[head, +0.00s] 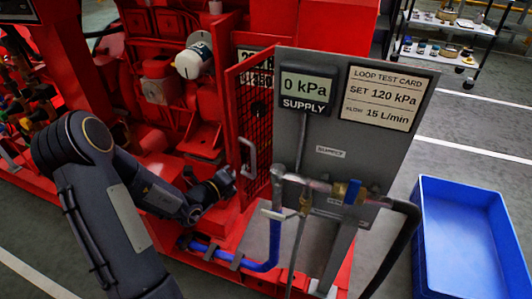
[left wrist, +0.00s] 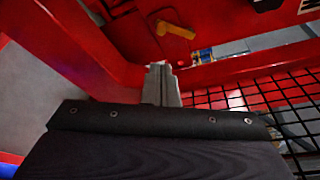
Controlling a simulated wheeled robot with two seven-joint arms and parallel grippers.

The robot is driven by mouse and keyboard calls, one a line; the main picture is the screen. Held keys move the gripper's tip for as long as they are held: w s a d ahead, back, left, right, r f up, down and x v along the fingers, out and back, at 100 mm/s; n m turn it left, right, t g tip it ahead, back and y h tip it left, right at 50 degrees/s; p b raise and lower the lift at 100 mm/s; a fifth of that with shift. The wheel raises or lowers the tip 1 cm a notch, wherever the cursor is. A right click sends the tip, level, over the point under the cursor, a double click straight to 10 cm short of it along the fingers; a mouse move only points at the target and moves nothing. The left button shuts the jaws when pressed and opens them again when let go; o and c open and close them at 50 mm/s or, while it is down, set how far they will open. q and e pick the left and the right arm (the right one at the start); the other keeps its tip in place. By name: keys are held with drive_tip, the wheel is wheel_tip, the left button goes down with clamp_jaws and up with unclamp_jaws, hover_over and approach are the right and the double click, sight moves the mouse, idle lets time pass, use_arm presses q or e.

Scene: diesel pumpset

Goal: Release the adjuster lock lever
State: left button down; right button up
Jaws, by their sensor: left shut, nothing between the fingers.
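My left arm comes in from the left in the head view, and its gripper (head: 226,178) is beside the open mesh guard door (head: 262,125), low in the red machine. In the left wrist view the gripper's fingers (left wrist: 160,68) are together and empty, by a red frame bar. A yellow-orange lever (left wrist: 176,29) lies on a red plate beyond the fingertips, with a visible gap to them. It looks like the adjuster lock lever, but no label confirms it. I cannot make it out in the head view. My right gripper is not in view.
A grey panel (head: 340,152) with a 0 kPa display (head: 306,82) and a loop test card (head: 385,95) stands right of the door. Pipes and a black hose (head: 408,235) run before it. A blue bin (head: 470,240) is on the floor at right.

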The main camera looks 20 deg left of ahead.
use_arm(q)
drive_tip(key=shift+s, duration=0.1)
drive_tip(key=b+x, duration=0.3)
drive_tip(key=x, duration=0.5)
drive_tip(key=shift+w, duration=0.25)
drive_tip(key=shift+x, duration=0.8)
drive_tip(key=shift+r, duration=0.1)
